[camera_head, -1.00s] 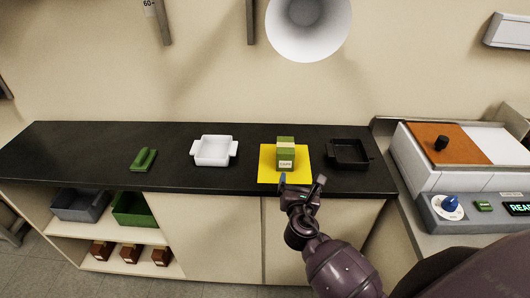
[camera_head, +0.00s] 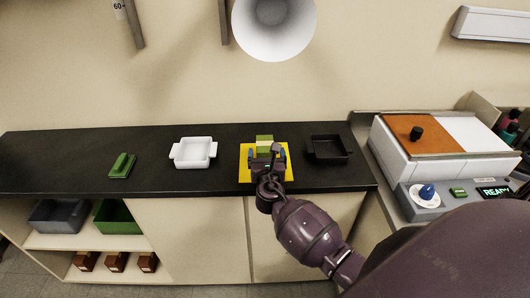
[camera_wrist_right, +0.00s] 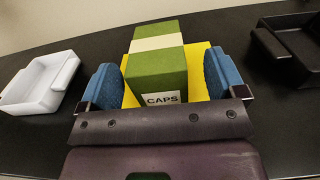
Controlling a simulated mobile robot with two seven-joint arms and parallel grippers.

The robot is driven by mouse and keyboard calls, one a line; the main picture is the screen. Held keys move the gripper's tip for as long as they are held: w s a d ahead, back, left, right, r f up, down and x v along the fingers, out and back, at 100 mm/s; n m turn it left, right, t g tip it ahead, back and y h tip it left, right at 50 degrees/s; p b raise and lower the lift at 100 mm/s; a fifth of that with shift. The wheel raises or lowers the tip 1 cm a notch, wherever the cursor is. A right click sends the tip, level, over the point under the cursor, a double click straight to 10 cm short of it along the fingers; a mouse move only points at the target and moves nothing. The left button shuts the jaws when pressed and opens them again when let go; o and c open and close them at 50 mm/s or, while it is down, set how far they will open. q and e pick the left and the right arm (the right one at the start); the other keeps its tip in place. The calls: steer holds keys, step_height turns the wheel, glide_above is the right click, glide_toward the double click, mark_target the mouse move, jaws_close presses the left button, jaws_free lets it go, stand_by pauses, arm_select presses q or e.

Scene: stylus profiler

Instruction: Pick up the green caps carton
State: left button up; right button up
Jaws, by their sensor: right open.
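The green caps carton (camera_head: 264,142) stands on a yellow mat (camera_head: 246,174) on the black counter, partly hidden by my right gripper. In the right wrist view the carton (camera_wrist_right: 158,72) is green with a pale band and a white CAPS label facing me. My right gripper (camera_head: 266,158) is open at the carton's front. In the right wrist view its two blue finger pads (camera_wrist_right: 163,82) stand on either side of the carton, with a gap visible on each side. My left gripper is not in view.
A white tray (camera_head: 194,153) sits left of the mat and a black tray (camera_head: 327,150) sits close on the right. A green handled object (camera_head: 122,166) lies further left. A lamp shade (camera_head: 273,25) hangs above. An instrument (camera_head: 430,150) stands at the right.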

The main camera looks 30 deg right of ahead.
mark_target(265, 146)
steer(key=shift+x, duration=1.7)
steer(key=shift+a, duration=0.15)
steer(key=c, duration=1.1)
